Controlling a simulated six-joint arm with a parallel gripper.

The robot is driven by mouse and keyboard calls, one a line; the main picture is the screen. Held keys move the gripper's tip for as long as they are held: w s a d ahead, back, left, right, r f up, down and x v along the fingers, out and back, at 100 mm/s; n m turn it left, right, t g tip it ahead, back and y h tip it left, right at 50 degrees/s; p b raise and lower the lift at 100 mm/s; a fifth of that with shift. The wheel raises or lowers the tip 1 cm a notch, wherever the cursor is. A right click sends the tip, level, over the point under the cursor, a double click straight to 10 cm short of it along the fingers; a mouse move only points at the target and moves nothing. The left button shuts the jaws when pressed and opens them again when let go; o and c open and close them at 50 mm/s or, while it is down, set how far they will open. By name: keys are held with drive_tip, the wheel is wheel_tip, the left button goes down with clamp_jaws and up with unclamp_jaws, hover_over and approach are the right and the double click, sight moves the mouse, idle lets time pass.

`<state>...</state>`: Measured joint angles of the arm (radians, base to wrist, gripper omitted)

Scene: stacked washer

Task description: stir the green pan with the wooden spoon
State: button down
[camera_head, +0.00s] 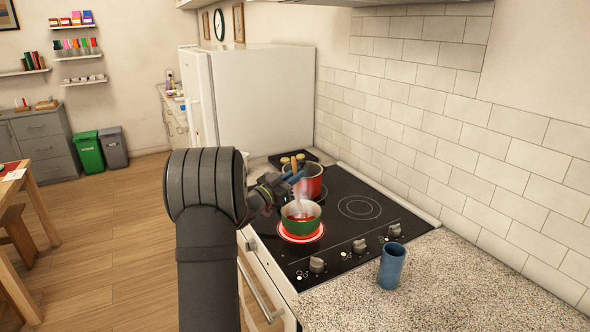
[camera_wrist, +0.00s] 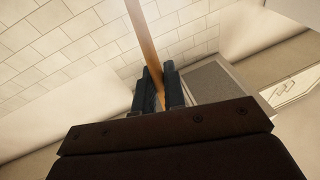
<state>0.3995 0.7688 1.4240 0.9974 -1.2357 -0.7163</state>
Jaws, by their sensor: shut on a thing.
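The green pan (camera_head: 300,224) sits on the front burner of the black stove, over a lit red ring. It holds red contents, and a pale wisp like steam rises over it. My gripper (camera_head: 295,177) is above the green pan, close to the red pot behind it. In the wrist view, my gripper (camera_wrist: 160,93) is shut on the wooden spoon (camera_wrist: 145,38), whose handle runs up between the fingers. In the head view, the spoon handle (camera_head: 296,165) shows just above my gripper. I cannot tell whether the spoon's lower end is in the pan.
A red pot (camera_head: 314,180) stands on the burner behind the green pan. A dark tray (camera_head: 304,158) with round food items lies beyond it. A blue cup (camera_head: 391,266) stands on the speckled counter at the front right. A tiled wall (camera_head: 440,120) bounds the right side.

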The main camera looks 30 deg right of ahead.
sight(297, 190)
drive_tip(key=shift+w+d+f, duration=0.1)
drive_tip(key=shift+d+f, duration=0.05)
drive_tip(key=shift+f, duration=0.8)
drive_tip(key=shift+w+d+f, duration=0.1)
drive_tip(key=shift+d+f, duration=0.1)
drive_tip(key=shift+f, duration=0.7)
drive_tip(key=shift+w+d+f, duration=0.1)
drive_tip(key=shift+d+f, duration=0.05)
drive_tip(key=shift+f, duration=0.8)
drive_tip(key=shift+w, duration=0.15)
